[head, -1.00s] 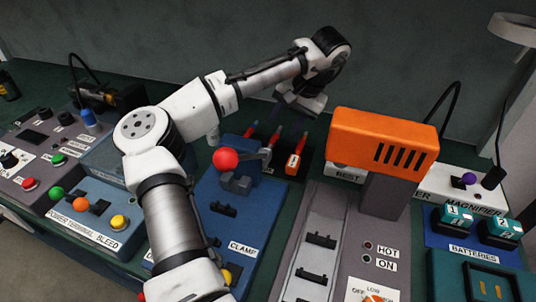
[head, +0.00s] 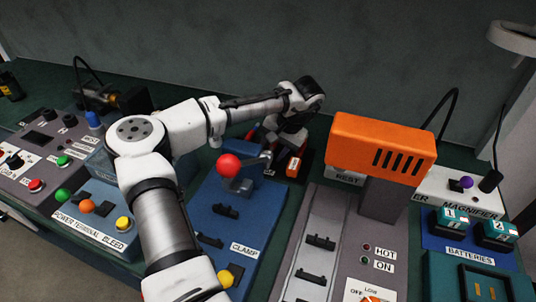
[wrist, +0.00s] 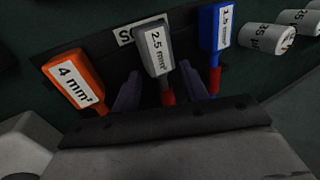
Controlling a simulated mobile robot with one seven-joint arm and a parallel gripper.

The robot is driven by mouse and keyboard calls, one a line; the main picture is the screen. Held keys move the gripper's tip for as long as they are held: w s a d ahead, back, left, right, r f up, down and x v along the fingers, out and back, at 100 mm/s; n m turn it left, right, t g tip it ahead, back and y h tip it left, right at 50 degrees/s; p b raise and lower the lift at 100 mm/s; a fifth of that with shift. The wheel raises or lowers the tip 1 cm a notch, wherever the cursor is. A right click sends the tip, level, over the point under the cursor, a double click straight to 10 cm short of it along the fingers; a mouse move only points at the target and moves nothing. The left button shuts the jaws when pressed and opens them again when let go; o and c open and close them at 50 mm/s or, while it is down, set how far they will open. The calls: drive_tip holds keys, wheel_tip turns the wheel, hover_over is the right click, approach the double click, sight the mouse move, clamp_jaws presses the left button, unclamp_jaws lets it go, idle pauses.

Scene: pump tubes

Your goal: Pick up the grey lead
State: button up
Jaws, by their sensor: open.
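The grey lead (wrist: 159,50), a grey block marked 2.5 mm² with a red lower end, stands in a black rack in the wrist view. An orange block marked 4 mm² (wrist: 73,80) is to its left and a blue one marked 1.5 mm² (wrist: 213,30) to its right. My gripper (wrist: 158,80) is open, with one finger on each side of the grey lead's lower part. I cannot tell whether the fingers touch it. In the head view my gripper (head: 283,140) is over the rack and hides the grey lead; the orange block (head: 294,167) shows beside it.
The blue clamp unit (head: 256,215) with its red-knobbed lever (head: 229,166) is just in front of the rack. An orange-hooded heater (head: 382,145) stands close on the right. Pale cylinders (wrist: 268,37) lie at the wrist view's right.

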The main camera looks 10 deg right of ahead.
drive_tip(key=c, duration=0.7)
drive_tip(key=shift+r, duration=0.1)
